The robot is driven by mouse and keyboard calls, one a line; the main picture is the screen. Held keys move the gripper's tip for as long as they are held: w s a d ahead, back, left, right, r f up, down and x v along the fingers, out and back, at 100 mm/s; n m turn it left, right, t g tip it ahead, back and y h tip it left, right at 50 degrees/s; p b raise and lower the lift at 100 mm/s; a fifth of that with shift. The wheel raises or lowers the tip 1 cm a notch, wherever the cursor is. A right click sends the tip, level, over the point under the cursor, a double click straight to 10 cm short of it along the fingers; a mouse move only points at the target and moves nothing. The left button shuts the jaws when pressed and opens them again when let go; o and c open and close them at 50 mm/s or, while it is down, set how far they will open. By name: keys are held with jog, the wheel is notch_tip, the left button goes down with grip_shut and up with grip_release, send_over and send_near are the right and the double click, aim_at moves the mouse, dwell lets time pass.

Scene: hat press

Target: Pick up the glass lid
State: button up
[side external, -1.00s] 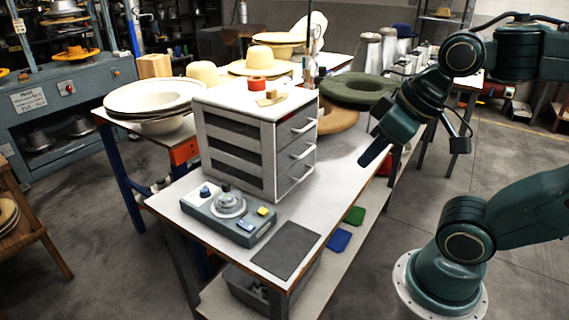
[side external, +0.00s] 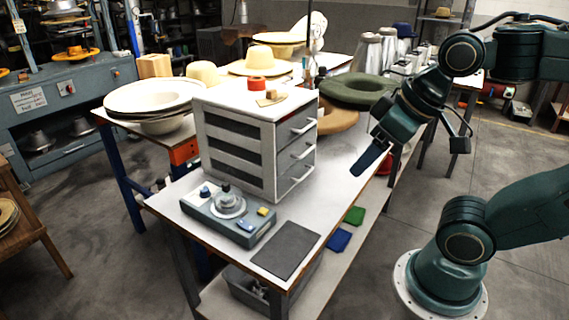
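A round, pale disc with a dark knob on top (side external: 228,203) sits on a grey-green control box (side external: 243,230) on the near table. It may be the glass lid, but I cannot tell for sure. No other clear lid shows. My gripper (side external: 366,164) hangs above the table's right side, to the right of the drawer cabinet and well apart from the disc. Its dark fingers point down and left and overlap in this view, so their gap is hidden. I see nothing held at their tips.
A dark flat mat (side external: 286,249) lies at the table's front right. A green ring-shaped form (side external: 357,90) lies farther back.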

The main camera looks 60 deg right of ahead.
jog(key=o, duration=0.8)
